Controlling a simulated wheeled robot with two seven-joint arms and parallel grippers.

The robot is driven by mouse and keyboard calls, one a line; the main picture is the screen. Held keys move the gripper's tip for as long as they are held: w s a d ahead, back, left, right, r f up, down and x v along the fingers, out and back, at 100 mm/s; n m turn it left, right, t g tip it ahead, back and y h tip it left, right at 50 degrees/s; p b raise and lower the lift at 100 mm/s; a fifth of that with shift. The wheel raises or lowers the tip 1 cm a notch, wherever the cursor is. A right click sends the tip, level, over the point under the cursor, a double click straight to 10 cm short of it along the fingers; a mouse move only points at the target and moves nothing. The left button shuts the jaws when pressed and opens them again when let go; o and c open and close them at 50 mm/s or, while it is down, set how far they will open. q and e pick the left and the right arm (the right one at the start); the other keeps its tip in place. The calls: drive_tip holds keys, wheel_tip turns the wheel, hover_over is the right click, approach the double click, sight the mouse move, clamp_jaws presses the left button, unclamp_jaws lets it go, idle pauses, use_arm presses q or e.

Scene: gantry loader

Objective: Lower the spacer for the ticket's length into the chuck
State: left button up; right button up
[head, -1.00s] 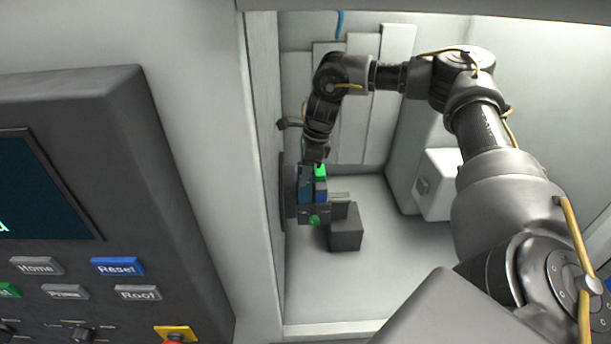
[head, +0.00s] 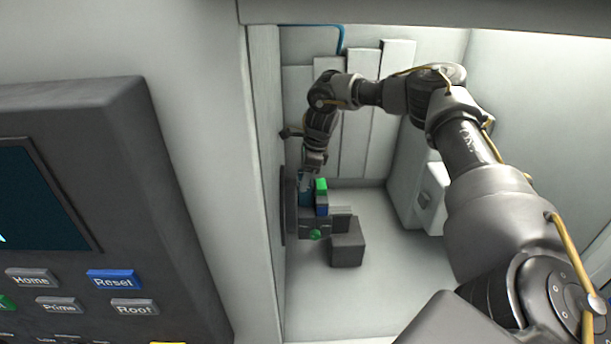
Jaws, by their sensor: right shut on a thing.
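The chuck (head: 316,240) is a dark grey block assembly on a dark round plate at the left wall of the machine bay. It carries a green block (head: 321,184), a blue block (head: 322,198) and a green round part at its front. My right gripper (head: 305,182) points down at the chuck's upper left, just left of the green block. Its fingers are small and partly hidden. A teal piece (head: 304,198) shows directly below them, probably the held spacer. I cannot tell whether it touches the chuck. My left gripper and the ticket are not in view.
The control panel (head: 70,200) with a screen and buttons stands at left, outside the bay. A dark grey box (head: 347,249) sits right of the chuck. A white box (head: 433,195) is on the right. The bay floor (head: 370,290) in front is clear.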

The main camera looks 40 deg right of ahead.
drive_tip(key=shift+s+d+b+x, duration=0.15)
drive_tip(key=shift+b+x, duration=0.15)
drive_tip(key=shift+x, duration=0.55)
drive_tip(key=shift+s+d+b+x, duration=0.1)
drive_tip(key=shift+d+b+x, duration=0.15)
drive_tip(key=shift+x, duration=0.65)
drive_tip(key=shift+a+f, duration=0.1)
drive_tip(key=shift+f, duration=0.55)
drive_tip(key=o, duration=1.1)
drive_tip(key=shift+c, duration=0.2)
drive_tip(key=shift+b, duration=0.3)
drive_tip(key=shift+r, duration=0.45)
drive_tip(key=b+v, duration=0.3)
drive_tip(key=v, duration=0.7)
drive_tip(key=shift+s, duration=0.15)
